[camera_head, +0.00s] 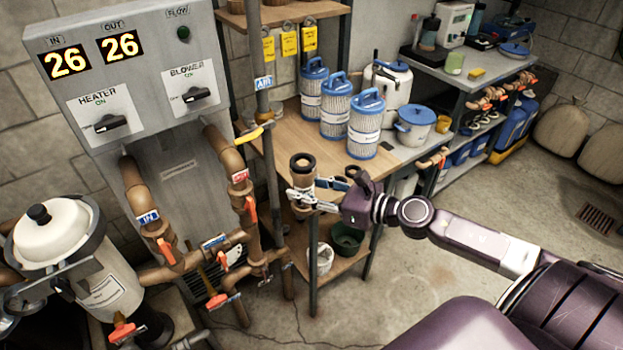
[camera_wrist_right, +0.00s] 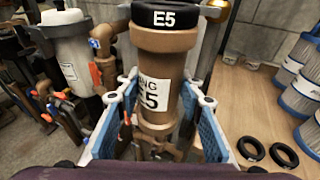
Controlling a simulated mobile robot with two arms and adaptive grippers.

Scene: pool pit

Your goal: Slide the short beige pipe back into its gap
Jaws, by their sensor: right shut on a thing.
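The short beige-brown pipe (camera_head: 302,168) stands about upright, with a black ring on its top end. In the right wrist view the pipe (camera_wrist_right: 168,70) shows "E5" on its ring and on a white label. My right gripper (camera_head: 304,198) is shut on the pipe, with its blue-padded fingers (camera_wrist_right: 157,100) on either side. It holds the pipe in front of the wooden bench, to the right of the fixed pipework (camera_head: 247,205). The pipe's lower end is hard to make out, and I cannot clearly pick out the gap. My left gripper is not in view.
The grey heater panel (camera_head: 130,60) rises at the left, beside a white-lidded pump pot (camera_head: 65,235). The wooden bench (camera_head: 285,130) carries blue-topped filter cartridges (camera_head: 335,110). Two loose black rings (camera_wrist_right: 284,155) lie on it.

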